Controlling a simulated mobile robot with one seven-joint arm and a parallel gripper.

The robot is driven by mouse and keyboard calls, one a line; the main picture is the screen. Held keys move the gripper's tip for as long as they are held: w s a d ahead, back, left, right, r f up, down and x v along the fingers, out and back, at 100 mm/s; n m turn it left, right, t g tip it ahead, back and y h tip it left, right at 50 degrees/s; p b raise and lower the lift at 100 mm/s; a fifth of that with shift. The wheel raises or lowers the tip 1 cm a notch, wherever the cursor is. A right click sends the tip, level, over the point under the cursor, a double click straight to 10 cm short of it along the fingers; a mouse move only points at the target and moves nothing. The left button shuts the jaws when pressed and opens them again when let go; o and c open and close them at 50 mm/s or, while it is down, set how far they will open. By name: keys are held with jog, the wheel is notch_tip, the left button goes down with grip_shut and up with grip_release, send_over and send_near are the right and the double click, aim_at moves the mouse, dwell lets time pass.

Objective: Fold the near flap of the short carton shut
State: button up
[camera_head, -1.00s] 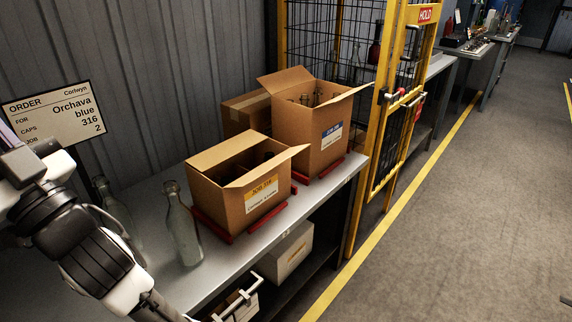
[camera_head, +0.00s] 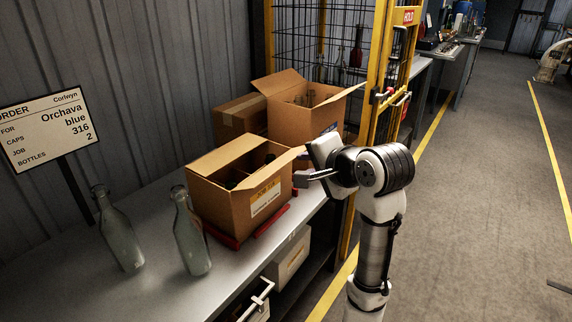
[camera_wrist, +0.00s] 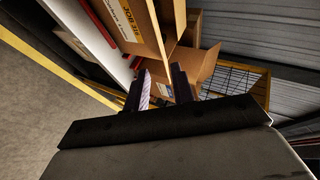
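The short carton (camera_head: 228,205) stands on the bench in the head view, with a yellow-topped label and dark bottles inside. Its left flap (camera_head: 222,157) and right flap (camera_head: 272,168) stand open, tilted outward. My gripper (camera_head: 303,178) is just right of the carton, close to the outer end of the right flap. In the wrist view my gripper (camera_wrist: 160,88) has its two fingers apart. The carton's labelled wall (camera_wrist: 140,30) and a cardboard flap run toward the gap between them. I cannot tell whether a finger touches the flap.
A taller open carton (camera_head: 292,122) holding bottles stands behind, beside a taped box (camera_head: 238,118). Two clear bottles (camera_head: 120,238) (camera_head: 190,240) stand at the left, near the order sign (camera_head: 45,130). A yellow-framed cage (camera_head: 378,100) rises at the back. White bins (camera_head: 290,258) sit below the bench.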

aim_at(287, 163)
jog(key=x, duration=1.3)
jog(key=shift+a, duration=0.15)
grip_shut()
